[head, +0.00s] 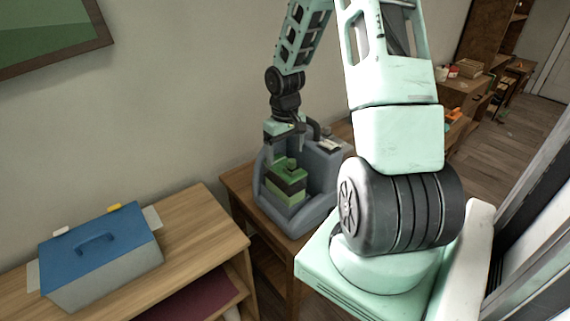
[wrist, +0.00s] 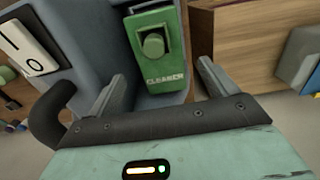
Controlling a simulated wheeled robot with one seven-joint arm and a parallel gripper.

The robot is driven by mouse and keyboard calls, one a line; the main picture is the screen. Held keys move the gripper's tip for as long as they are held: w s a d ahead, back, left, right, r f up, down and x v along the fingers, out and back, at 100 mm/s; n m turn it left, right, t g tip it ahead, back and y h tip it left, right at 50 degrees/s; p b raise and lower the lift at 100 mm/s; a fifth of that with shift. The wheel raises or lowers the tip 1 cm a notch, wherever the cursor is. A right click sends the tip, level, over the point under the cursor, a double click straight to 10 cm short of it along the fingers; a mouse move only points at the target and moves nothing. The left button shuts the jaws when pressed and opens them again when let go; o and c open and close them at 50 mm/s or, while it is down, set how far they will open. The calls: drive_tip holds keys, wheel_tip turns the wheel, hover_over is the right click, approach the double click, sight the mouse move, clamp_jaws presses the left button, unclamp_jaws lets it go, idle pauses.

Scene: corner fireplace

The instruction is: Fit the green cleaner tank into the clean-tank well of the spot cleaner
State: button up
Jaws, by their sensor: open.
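The green cleaner tank (head: 287,185) sits in the front recess of the grey spot cleaner (head: 325,180) in the head view. In the wrist view the tank (wrist: 158,78) shows its round green cap and the word CLEANER, with the grey body (wrist: 105,45) close around it. I cannot tell whether it is fully seated. My gripper (head: 285,145) is above the tank. In the wrist view its two fingers (wrist: 162,72) are spread apart, one on each side of the tank, with gaps and nothing held.
The spot cleaner stands on a wooden stand (head: 238,185) by the wall. A black hose (wrist: 60,105) and a white rocker switch (wrist: 27,50) are on its side. A blue-lidded box (head: 100,255) sits on the wooden cabinet (head: 200,235) at left.

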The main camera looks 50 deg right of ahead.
wheel_tip(320, 180, up, 6)
drive_tip(key=a+r+n, duration=0.2)
drive_tip(key=a, duration=1)
drive_tip(key=a+r+n, duration=0.2)
drive_tip(key=a+n, duration=0.1)
drive_tip(key=a, duration=0.8)
drive_tip(key=s+a+r+n, duration=0.3)
drive_tip(key=s+a+n, duration=0.2)
drive_tip(key=s+a, duration=1.2)
drive_tip(key=shift+a+y, duration=0.3)
drive_tip(key=shift+a, duration=0.05)
